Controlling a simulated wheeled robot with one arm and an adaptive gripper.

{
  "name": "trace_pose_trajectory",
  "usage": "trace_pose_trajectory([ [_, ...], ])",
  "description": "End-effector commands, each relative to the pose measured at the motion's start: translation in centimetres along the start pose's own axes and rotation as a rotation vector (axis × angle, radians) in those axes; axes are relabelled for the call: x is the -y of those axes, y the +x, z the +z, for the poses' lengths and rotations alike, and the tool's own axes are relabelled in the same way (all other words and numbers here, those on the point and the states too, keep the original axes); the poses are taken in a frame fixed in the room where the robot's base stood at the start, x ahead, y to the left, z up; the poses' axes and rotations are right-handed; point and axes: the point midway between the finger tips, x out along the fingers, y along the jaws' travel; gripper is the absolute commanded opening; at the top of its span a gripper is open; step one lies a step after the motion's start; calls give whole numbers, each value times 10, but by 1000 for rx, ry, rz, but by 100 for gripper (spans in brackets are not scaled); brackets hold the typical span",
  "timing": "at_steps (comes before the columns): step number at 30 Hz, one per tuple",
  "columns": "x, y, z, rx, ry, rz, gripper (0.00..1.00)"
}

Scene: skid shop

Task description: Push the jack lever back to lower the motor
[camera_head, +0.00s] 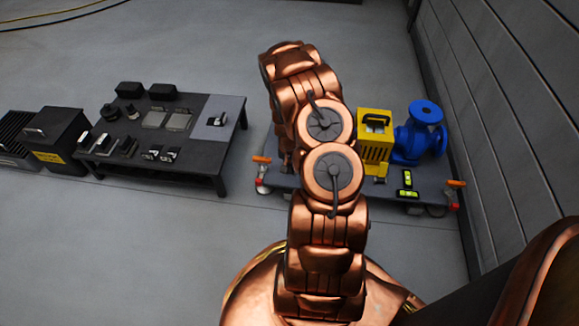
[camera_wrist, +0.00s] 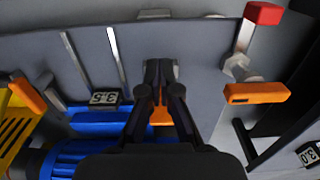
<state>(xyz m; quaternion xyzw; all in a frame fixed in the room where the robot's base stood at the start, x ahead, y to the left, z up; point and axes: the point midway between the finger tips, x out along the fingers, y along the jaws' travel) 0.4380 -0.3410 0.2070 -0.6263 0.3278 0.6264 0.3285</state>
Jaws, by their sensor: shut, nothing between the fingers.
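In the wrist view my gripper (camera_wrist: 160,70) is shut and empty, with its fingertips together above a grey plate. A metal lever with a red end (camera_wrist: 264,15) stands at the upper right, apart from my fingers. An orange bar (camera_wrist: 256,93) sits below it. I cannot tell for sure which of these is the jack lever. A blue ribbed body, likely the motor (camera_wrist: 95,155), lies at lower left, partly hidden by my gripper. In the head view my arm hides the gripper and most of the skid's left half; an orange bar (camera_head: 262,159) shows at the skid's left end.
The dark skid (camera_head: 400,200) carries a yellow guard (camera_head: 376,135) and a blue pump (camera_head: 420,135). Another orange bar (camera_head: 455,183) is at its right end, near the wall (camera_head: 510,130). A tool table (camera_head: 225,135) and black boxes stand left. Floor between table and skid is clear.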

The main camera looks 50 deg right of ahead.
Motion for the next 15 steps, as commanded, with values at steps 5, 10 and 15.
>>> trace_pose_trajectory([
  [5,1,-1,7,0,-2,1,0],
  [10,0,-3,7,-2,-1,1,0],
  [15,0,-16,6,-2,0,0,0],
])
